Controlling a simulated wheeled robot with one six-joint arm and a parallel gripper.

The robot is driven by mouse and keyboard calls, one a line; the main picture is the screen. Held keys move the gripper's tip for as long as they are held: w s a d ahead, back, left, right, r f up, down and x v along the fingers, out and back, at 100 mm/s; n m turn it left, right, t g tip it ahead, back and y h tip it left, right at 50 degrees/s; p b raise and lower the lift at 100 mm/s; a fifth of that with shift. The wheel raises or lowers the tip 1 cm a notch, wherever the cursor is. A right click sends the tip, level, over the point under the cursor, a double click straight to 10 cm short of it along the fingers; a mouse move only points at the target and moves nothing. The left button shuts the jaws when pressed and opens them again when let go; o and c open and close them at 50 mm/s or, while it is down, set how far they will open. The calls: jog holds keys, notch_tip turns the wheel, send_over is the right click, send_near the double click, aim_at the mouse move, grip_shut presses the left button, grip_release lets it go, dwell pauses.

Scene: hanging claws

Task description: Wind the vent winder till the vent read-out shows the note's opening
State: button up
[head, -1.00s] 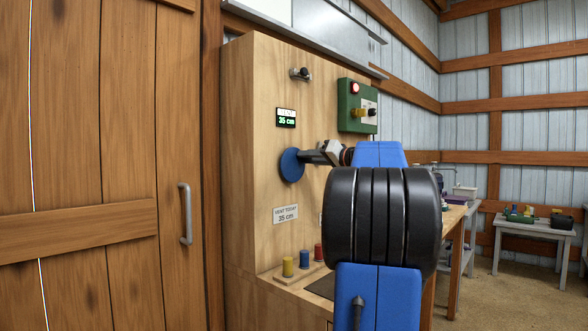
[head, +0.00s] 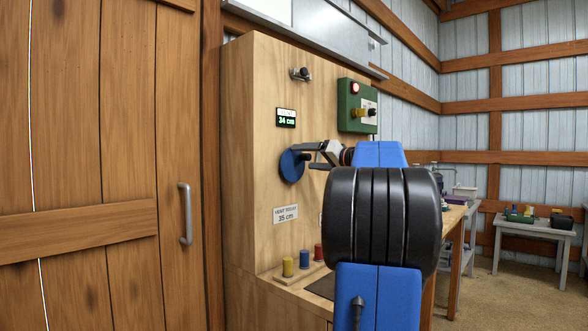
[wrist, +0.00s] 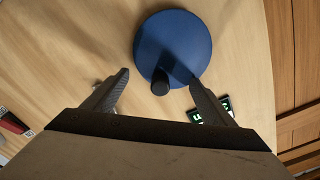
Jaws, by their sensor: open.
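The vent winder is a blue disc (head: 290,167) on the plywood panel, and it shows in the wrist view (wrist: 178,38) with a dark knob (wrist: 160,87) near its rim. My gripper (wrist: 159,78) is open, with its fingers on either side of the knob and apart from it. In the head view my gripper (head: 308,153) is at the disc's upper right. The vent read-out (head: 286,118) shows 34 cm in green. It is partly hidden by a finger in the wrist view (wrist: 226,104). The note (head: 285,214) reads "VENT TODAY 35 cm".
A green control box (head: 356,107) with a red button is right of the read-out. A small dark knob (head: 300,74) is above. Yellow, blue and red pegs (head: 304,259) stand on the ledge below. A wooden door (head: 100,170) is at left.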

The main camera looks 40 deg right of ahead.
jog(key=shift+s+d, duration=0.15)
jog(key=shift+s, duration=1.35)
jog(key=shift+s+d, duration=0.1)
jog(key=shift+s, duration=1.4)
jog(key=s+a+f+n+g+y, duration=0.1)
jog(key=a+f+g, duration=0.2)
jog(key=a+f, duration=0.7)
jog(key=a+f+g+y, duration=0.1)
jog(key=a+f+g, duration=0.3)
jog(key=a, duration=0.9)
jog(key=s+a+f+n+g+y, duration=0.1)
jog(key=a+f, duration=0.8)
jog(key=a, duration=0.3)
jog(key=s+a+f+n+g+h, duration=0.15)
jog(key=s+a+f+g, duration=0.25)
jog(key=s+a+f, duration=0.6)
jog(key=s+f+n+g+h, duration=0.1)
jog(key=s+f+n+h, duration=0.1)
jog(key=s+f, duration=1)
jog(key=shift+a+f+n+h, duration=0.15)
jog(key=shift+f+n+h, duration=0.2)
jog(key=shift+f, duration=0.4)
